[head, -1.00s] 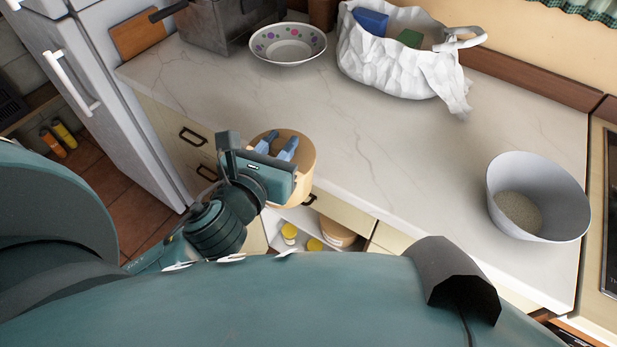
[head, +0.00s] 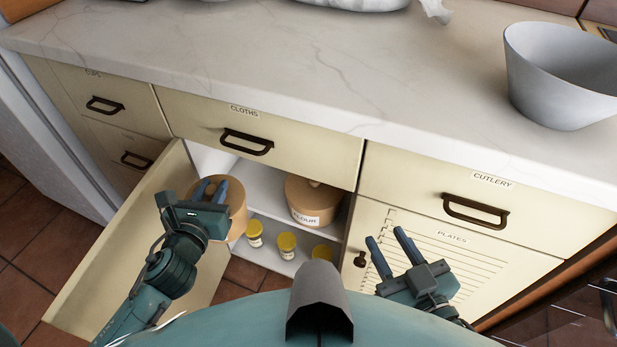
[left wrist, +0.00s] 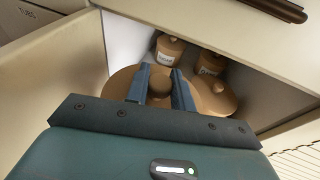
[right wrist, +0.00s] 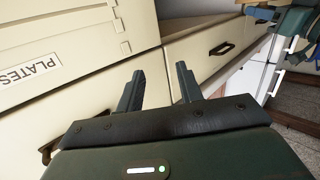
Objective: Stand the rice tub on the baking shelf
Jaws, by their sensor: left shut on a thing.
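A round tan lidded tub (head: 239,212) hangs from my left gripper (head: 211,186) in the head view, at the mouth of the open cupboard. The left wrist view shows the fingers shut on its lid knob (left wrist: 160,86); no label shows on it, so I cannot read that it is rice. The cupboard's upper shelf (head: 262,200) is white and partly hidden by the tub. A similar tub marked FLOUR (head: 312,203) stands on it to the right. My right gripper (head: 386,236) is open and empty in front of the PLATES door.
The open cupboard door (head: 130,235) stands left of the held tub. Several yellow-lidded jars (head: 286,245) stand on a lower shelf. Two more labelled tubs show deeper in the left wrist view, one of them here (left wrist: 169,48). A grey-white bowl (head: 560,85) stands on the counter.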

